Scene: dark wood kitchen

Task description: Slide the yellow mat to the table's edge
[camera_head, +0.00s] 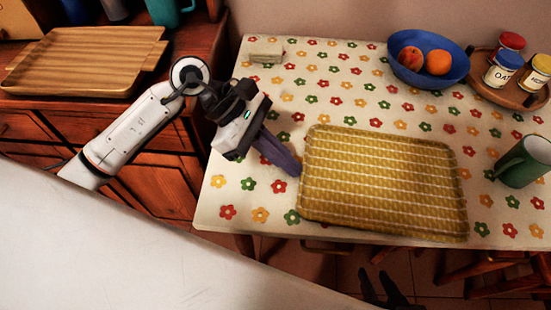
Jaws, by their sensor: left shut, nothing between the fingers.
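The yellow mat (385,185) is a rectangle with a woven pattern and a raised-looking rim, lying on the flowered table (240,190). Its near side runs close to the table's front edge. Its near right corner is almost at that edge; I cannot tell if it overhangs. My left gripper (294,168) is shut and empty, its fingertips at the mat's left side. I cannot tell whether they touch it. My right gripper (382,285) shows only as dark fingers at the bottom, below the table's front edge, spread apart; the rest is out of frame.
A blue bowl with fruit (402,70) and a round wooden tray with jars (520,95) stand at the back right. A green mug (515,165) stands right of the mat. A small pale block (266,50) lies at the back left. A wooden tray (85,60) sits on the left cabinet.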

